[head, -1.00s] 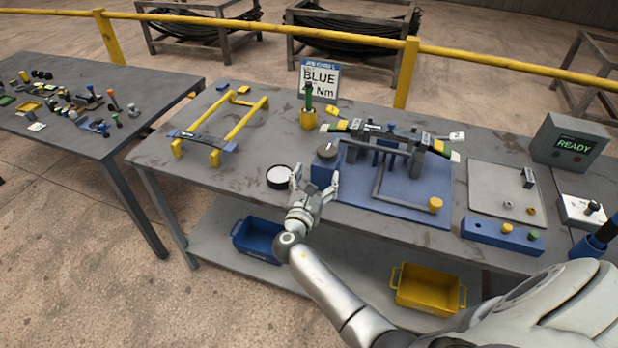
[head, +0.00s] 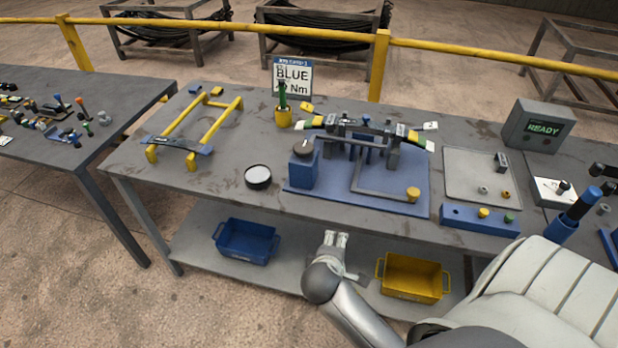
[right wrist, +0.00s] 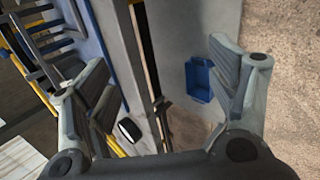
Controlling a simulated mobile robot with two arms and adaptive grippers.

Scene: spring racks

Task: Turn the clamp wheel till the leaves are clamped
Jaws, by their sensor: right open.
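The clamp wheel appears to be the dark round knob (head: 303,147) on top of a blue block (head: 303,170) at the left end of the blue fixture plate (head: 400,203). The dark leaves (head: 362,129) lie across the fixture's uprights, with yellow and white tags at their ends. I cannot tell how tightly they are held. My right gripper (head: 336,238) is in front of the table's front edge, well below and apart from the wheel. In the right wrist view its fingers (right wrist: 165,75) are spread and empty. My left gripper is not in view.
A round white-topped black item (head: 258,176) stands near the front edge, left of the fixture. A blue bin (head: 246,240) and a yellow bin (head: 413,278) sit on the lower shelf. A yellow frame (head: 195,130) stands left. A box (head: 540,126) reads READY.

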